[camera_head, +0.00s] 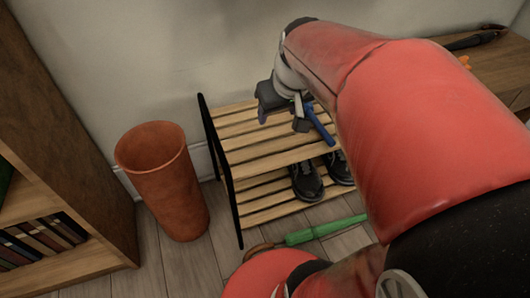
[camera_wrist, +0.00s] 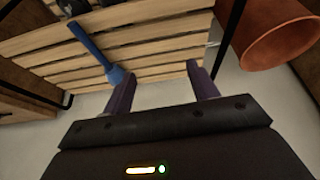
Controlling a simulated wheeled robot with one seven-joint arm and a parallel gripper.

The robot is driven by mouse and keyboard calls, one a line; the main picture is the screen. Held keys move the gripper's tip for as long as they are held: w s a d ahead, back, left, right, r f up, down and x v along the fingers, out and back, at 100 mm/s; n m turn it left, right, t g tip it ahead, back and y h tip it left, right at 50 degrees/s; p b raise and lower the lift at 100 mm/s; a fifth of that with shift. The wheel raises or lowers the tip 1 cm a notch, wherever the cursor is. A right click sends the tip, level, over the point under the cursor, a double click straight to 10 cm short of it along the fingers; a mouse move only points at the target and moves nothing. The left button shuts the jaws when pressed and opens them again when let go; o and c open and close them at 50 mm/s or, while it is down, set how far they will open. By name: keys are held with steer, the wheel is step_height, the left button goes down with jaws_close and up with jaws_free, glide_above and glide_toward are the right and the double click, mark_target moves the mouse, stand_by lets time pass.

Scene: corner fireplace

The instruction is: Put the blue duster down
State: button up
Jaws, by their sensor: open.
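The blue duster (camera_head: 319,124) lies on the slatted top shelf of the wooden rack (camera_head: 240,128), toward its right part. In the wrist view the duster (camera_wrist: 92,48) lies slantwise across the slats, with its wider end near one of my fingers. My gripper (camera_head: 281,112) is over the top shelf, just left of the duster. In the wrist view my gripper (camera_wrist: 162,88) has its two fingers well apart, with nothing between them. The duster is outside the fingers; I cannot tell whether one finger touches it. My arm hides the right part of the rack.
Dark shoes (camera_head: 307,181) stand on the lower shelf. A terracotta bin (camera_head: 163,180) stands left of the rack, beside a bookcase (camera_head: 62,130). A green-handled object (camera_head: 325,229) lies on the floor in front. A wooden table (camera_head: 500,68) is at the right. The top shelf's left part is clear.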

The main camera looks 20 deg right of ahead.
steer(key=s+a+f, duration=0.1)
steer(key=s+a, duration=0.7)
steer(key=s, duration=0.3)
steer(key=shift+s+a+f+t, duration=0.2)
steer(key=shift+a+f+t, duration=0.1)
steer(key=shift+t, duration=0.1)
step_height(320, 180, up, 10)
steer(key=p, duration=1)
steer(key=shift+r, duration=0.1)
